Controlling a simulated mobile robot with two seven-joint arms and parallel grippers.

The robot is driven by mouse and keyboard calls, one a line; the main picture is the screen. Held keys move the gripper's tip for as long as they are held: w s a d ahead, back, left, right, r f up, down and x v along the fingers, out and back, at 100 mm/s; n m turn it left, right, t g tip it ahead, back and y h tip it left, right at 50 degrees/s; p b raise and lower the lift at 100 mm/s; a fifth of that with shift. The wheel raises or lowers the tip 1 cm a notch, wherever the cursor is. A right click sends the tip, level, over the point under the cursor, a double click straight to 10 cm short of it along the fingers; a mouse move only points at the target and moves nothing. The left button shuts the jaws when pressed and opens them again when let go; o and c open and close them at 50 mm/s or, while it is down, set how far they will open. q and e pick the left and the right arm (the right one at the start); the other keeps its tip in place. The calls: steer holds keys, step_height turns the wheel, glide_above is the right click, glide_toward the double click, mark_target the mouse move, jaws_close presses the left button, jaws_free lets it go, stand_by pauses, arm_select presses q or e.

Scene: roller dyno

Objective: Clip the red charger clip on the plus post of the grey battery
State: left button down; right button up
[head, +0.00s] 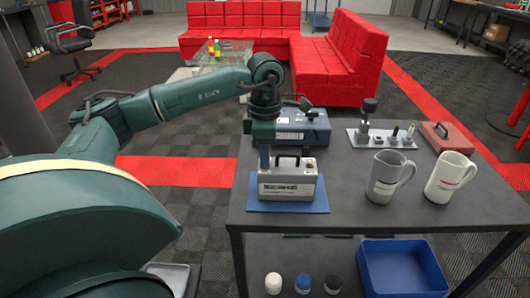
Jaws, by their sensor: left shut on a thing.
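The grey battery (288,186) stands upright near the table's left front corner, with a dark handle and a white label. It rests on a blue mat (290,207). My left gripper (264,150) points down over the left end of the battery's top. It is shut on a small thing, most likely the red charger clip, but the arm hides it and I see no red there. I cannot tell whether it touches a post. A blue box (316,126), perhaps the charger, stands behind the battery. My right gripper is not in view.
On the table's right stand a grey jug (384,181), a white jug (449,180), a metal stand with small parts (372,139) and a red case (446,138). A blue bin (402,270) and several small pots lie on the lower shelf. The table's front middle is clear.

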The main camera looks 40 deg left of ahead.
arm_select(q)
steer(key=c, duration=1.2)
jaws_free()
steer(key=shift+r, duration=0.35)
step_height(320, 180, up, 12)
steer(key=shift+r+p, duration=0.25)
steer(key=shift+p, duration=0.8)
